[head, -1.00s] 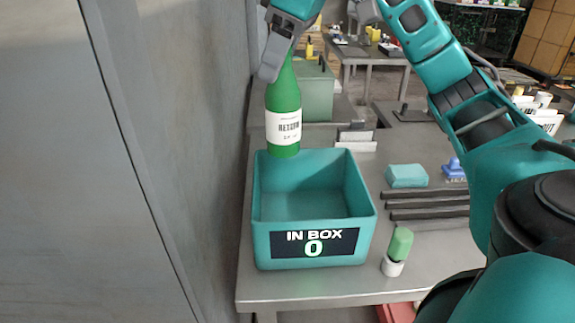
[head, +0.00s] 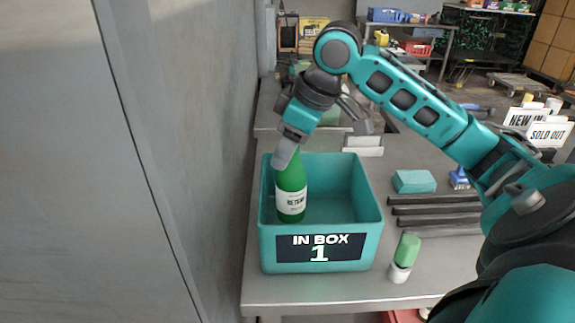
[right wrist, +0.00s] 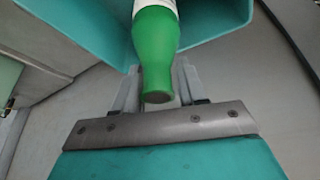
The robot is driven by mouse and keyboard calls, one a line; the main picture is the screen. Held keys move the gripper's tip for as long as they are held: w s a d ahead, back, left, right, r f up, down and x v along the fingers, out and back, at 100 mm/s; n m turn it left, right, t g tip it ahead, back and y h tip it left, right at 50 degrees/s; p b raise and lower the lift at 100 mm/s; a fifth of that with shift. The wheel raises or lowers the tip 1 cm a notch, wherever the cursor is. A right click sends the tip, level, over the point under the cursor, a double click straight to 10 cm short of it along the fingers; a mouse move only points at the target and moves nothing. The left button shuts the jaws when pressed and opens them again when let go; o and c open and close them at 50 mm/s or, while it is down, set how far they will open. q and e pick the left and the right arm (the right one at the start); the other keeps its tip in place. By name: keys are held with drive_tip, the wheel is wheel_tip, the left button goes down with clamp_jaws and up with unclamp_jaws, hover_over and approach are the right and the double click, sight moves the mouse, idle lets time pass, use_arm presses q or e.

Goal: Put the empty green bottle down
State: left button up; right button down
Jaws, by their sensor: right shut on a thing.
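The green bottle (head: 291,190) with a white label stands nearly upright inside the left part of the teal box (head: 362,228), whose front display reads "IN BOX 1". My right gripper (head: 287,153) is shut on the bottle's neck from above. In the right wrist view the bottle (right wrist: 156,45) sits between the fingers, its neck end towards me, with the teal box wall (right wrist: 215,25) behind it. Whether the bottle's base touches the box floor cannot be told. My left gripper is not in view.
The box stands on a metal table (head: 330,288) close to a grey wall (head: 205,130) on the left. To its right are a green-and-white small bottle (head: 404,258), dark bars (head: 435,210), a teal block (head: 413,181) and a blue brush (head: 459,179). The box's right half is empty.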

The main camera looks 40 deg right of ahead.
drive_tip(key=shift+f, duration=1.95)
drive_tip(key=c, duration=0.6)
unclamp_jaws()
drive_tip(key=shift+f, duration=0.1)
drive_tip(key=v, duration=1.2)
